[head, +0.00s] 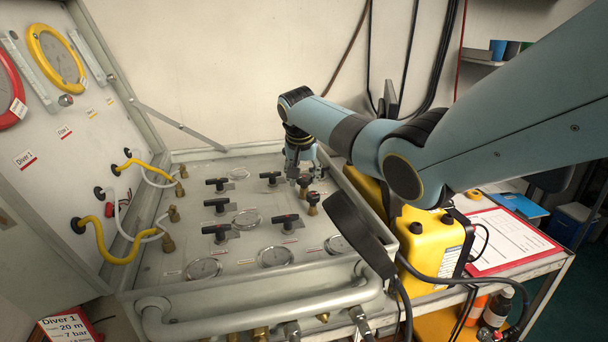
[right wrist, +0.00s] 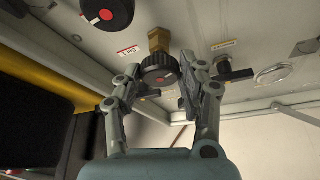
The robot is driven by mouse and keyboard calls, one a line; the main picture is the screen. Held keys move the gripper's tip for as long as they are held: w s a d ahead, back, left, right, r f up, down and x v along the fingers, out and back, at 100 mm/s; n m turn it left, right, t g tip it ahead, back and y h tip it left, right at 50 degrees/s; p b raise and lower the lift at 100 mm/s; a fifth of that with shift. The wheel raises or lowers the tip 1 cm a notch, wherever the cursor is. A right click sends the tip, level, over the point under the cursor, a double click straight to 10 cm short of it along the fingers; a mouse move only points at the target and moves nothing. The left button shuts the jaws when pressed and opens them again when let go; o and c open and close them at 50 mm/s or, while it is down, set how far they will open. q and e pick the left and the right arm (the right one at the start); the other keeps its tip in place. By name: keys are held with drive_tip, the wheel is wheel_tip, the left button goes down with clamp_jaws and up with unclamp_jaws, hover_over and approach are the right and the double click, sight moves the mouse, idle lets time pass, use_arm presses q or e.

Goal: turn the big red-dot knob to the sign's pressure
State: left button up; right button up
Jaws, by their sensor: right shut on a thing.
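My right gripper (head: 304,178) is down at the right side of the grey valve panel (head: 155,262). In the right wrist view its two fingers (right wrist: 160,90) stand on either side of a black ribbed knob (right wrist: 158,72) with a red mark on a brass stem, and are shut on it. A second round black knob with a red dot (right wrist: 107,15) shows at the top left of that view. In the head view another dark knob on brass (head: 313,200) stands just below the gripper. A sign (head: 68,328) at bottom left reads Diver 1, 20 m, 7 bar. My left gripper is not visible.
Several black lever handles (head: 217,205) stand left of the gripper. Round gauges (head: 203,268) line the panel's front; their readings are too small to tell. Yellow hoses (head: 98,230) hang at left. A yellow case (head: 430,240) and a red clipboard (head: 500,242) are at right.

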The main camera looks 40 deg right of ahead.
drive_tip(key=o, duration=1.2)
drive_tip(key=shift+r, duration=0.1)
drive_tip(key=v, duration=1.1)
drive_tip(key=shift+s+a+r, duration=0.15)
drive_tip(key=shift+a+r, duration=0.05)
drive_tip(key=shift+r, duration=0.15)
